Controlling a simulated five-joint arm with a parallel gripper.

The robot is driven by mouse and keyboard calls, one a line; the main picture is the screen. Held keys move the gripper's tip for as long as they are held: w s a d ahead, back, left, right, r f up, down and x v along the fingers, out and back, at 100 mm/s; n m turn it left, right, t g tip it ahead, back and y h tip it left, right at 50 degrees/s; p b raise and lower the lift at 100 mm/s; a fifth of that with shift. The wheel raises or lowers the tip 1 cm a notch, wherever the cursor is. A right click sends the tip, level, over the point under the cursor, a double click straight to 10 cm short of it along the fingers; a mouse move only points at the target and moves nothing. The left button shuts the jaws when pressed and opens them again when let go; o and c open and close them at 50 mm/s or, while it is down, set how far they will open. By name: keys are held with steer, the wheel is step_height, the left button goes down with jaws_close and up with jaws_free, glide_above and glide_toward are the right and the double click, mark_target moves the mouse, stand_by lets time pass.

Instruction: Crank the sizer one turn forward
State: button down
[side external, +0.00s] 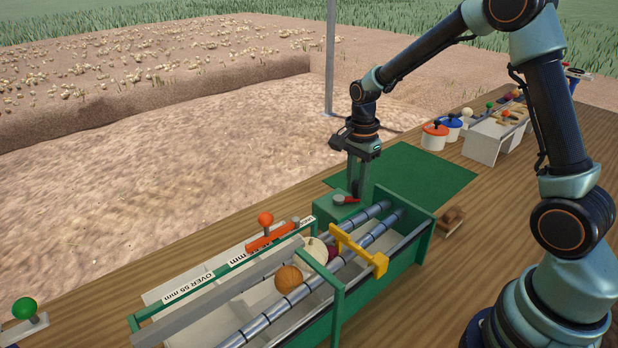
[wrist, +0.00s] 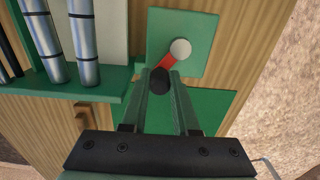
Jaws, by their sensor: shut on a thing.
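The sizer is a green frame (side external: 338,290) with long steel rollers (side external: 272,314), and its roller ends (wrist: 83,40) also show in the wrist view. At its far end is a green box (side external: 330,213) with the crank, a short red arm (wrist: 167,62) on a grey hub (wrist: 180,49). The crank ends in a black knob (wrist: 158,82). My gripper (side external: 357,186) points down over the box, shut on the black knob. In the wrist view, my gripper's fingers (wrist: 162,86) stand on both sides of the knob, and the red arm slants up right to the hub.
A brown onion (side external: 289,279), a white onion (side external: 315,251) and a dark red one (side external: 332,253) lie at the rollers, near a yellow bar (side external: 362,252). An orange lever (side external: 266,231) stands behind. A green mat (side external: 425,172) and lidded pots (side external: 434,138) lie beyond.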

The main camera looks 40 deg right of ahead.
steer(key=shift+a, duration=0.15)
steer(key=shift+s+a, duration=0.45)
steer(key=shift+a, duration=0.05)
stand_by(0.3)
steer(key=shift+s+a, duration=0.25)
steer(key=shift+a, duration=0.4)
